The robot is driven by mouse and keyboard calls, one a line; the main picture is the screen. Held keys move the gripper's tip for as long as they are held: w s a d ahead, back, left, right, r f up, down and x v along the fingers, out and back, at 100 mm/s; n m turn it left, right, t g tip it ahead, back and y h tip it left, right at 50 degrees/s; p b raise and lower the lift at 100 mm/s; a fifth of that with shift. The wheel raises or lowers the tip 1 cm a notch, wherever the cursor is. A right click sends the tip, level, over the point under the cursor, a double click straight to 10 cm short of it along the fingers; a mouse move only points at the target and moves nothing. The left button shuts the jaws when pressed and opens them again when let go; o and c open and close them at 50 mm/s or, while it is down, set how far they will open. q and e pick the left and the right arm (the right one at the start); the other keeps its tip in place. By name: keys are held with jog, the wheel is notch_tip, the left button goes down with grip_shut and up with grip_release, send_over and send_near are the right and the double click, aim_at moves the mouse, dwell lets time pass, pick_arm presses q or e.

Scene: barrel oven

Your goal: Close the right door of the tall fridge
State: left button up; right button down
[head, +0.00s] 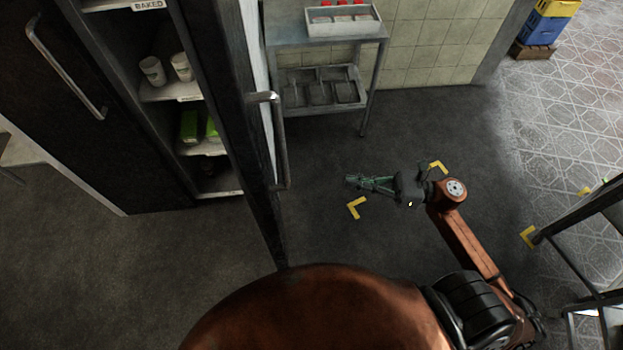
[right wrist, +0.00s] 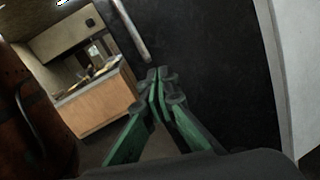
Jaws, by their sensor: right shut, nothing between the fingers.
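The tall fridge (head: 105,95) stands at the left in the head view. Its right door (head: 243,130) stands open and is seen nearly edge-on, with its metal handle (head: 281,145) on the side facing right. My right gripper (head: 352,182) is shut and empty, to the right of the open door and apart from it in the head view. In the right wrist view its green fingers (right wrist: 158,82) are together in front of a dark panel (right wrist: 210,60) that looks like the door. A handle (right wrist: 130,33) shows beyond the fingertips. My left gripper is not in view.
Fridge shelves (head: 172,92) hold white cups and green packs. A metal side table (head: 325,38) with trays stands behind the door. A dark metal frame (head: 590,220) is at the right. The floor around my right gripper is clear, with yellow corner marks.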

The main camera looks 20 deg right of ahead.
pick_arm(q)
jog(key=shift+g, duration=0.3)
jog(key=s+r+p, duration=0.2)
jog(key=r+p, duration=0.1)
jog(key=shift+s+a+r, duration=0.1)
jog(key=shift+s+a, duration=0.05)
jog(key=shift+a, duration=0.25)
pick_arm(e)
jog(key=w+a+r+n+g, duration=0.2)
jog(key=w+a+n, duration=0.1)
jog(key=a, duration=1)
jog(key=shift+w+r, duration=0.2)
jog(key=shift+w, duration=0.3)
